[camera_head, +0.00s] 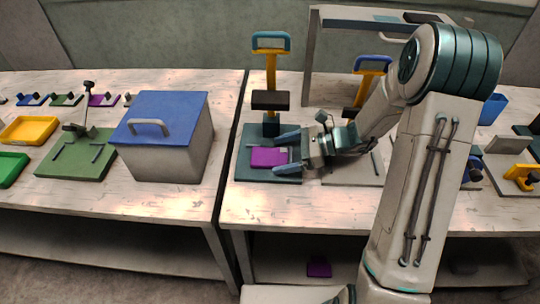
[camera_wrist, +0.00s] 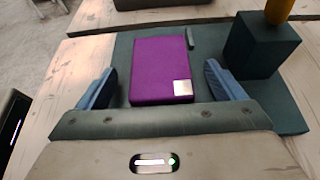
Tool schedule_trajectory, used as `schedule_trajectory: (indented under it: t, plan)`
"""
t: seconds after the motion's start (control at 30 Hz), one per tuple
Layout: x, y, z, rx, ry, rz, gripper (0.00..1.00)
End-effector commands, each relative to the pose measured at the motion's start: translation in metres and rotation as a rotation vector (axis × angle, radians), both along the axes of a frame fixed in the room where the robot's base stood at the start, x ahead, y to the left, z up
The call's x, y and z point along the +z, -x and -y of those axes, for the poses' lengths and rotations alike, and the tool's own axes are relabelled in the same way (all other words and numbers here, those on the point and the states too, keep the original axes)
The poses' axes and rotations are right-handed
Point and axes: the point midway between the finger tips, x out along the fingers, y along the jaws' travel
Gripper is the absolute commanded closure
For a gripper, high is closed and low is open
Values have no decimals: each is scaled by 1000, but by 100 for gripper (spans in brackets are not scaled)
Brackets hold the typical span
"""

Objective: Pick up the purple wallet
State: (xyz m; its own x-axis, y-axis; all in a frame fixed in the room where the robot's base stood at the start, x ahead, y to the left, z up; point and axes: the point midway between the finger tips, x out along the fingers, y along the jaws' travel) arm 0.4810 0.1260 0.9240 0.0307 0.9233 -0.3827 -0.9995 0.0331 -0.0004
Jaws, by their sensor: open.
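The purple wallet (camera_head: 268,157) lies flat on the dark teal base plate (camera_head: 270,179) of a press with a teal handle. In the wrist view the wallet (camera_wrist: 160,68) has a small silver square near one corner. My gripper (camera_head: 287,151) is open at the plate. In the wrist view one blue finger of my gripper (camera_wrist: 160,84) is on each side of the wallet, with a gap on both sides. I cannot tell how high the fingers are above the plate. Another purple item (camera_head: 319,268) lies on the lower shelf.
The press column (camera_wrist: 262,45) stands close by on the right in the wrist view. A blue-lidded box (camera_head: 164,140) stands on the left table. A second press with a yellow column (camera_head: 370,85) stands to the right, partly behind my arm. The table front (camera_head: 262,210) is clear.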

Motion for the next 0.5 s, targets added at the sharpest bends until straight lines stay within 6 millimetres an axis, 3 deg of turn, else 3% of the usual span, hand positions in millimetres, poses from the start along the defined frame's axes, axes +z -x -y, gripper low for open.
schedule_trajectory:
  t: [0.13,0.37,0.5]
  plan:
    - [-6,0,-13,-1,1,-2,11]
    - [-7,0,-14,-1,1,-1,11]
    - [-7,0,-14,-1,1,-1,44]
